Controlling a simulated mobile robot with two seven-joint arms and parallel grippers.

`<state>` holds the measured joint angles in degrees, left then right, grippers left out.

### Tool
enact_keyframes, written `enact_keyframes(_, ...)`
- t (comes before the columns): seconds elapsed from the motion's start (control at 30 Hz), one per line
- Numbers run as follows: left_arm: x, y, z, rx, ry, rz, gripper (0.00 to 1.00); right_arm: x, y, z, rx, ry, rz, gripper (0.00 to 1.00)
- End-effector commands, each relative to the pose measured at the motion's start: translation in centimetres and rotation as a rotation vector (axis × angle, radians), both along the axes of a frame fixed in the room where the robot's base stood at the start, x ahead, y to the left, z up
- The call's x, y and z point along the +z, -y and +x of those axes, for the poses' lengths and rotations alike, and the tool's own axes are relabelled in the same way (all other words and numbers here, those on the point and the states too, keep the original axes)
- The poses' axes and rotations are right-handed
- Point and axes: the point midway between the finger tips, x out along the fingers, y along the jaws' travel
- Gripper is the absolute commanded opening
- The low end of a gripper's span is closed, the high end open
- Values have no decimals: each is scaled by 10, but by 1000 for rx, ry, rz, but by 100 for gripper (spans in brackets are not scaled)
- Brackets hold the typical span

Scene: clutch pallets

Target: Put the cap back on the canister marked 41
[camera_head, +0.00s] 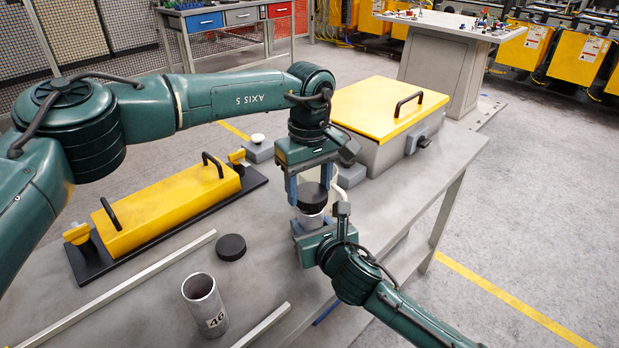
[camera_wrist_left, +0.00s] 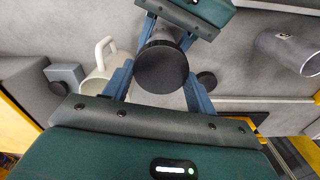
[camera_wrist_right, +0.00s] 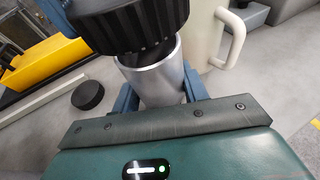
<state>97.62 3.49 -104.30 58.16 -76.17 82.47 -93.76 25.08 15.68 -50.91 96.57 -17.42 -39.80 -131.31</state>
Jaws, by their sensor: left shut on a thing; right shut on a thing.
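My left gripper (camera_head: 312,190) is shut on a black ridged cap (camera_head: 312,197), with fingers on both sides of it. The cap also shows in the left wrist view (camera_wrist_left: 161,68). My right gripper (camera_head: 310,226) is shut on a grey metal canister (camera_wrist_right: 152,78), mouth up, below the cap. In the right wrist view the cap (camera_wrist_right: 130,22) covers much of the mouth, and part of the bare rim shows. I cannot tell whether cap and rim touch. No number is visible on this canister. Another open canister (camera_head: 205,306), marked 46, stands on the table.
A second black cap (camera_head: 231,247) lies on the table. A pale mug (camera_wrist_right: 222,38) stands close to the held canister. A yellow-lidded box (camera_head: 385,110) is behind, and a yellow cover with handles (camera_head: 165,208) is at left. Metal bars (camera_head: 130,290) lie at the front.

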Motion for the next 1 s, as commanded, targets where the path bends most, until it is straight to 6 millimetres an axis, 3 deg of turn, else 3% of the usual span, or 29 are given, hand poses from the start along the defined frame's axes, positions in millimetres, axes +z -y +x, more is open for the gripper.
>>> enact_keyframes(0.5,-2,0,0,0,1,1,35,-1,0,0,0,-1,0,3)
enact_keyframes(1.0,-19,0,0,-1,1,0,35,-1,0,0,0,-1,0,3)
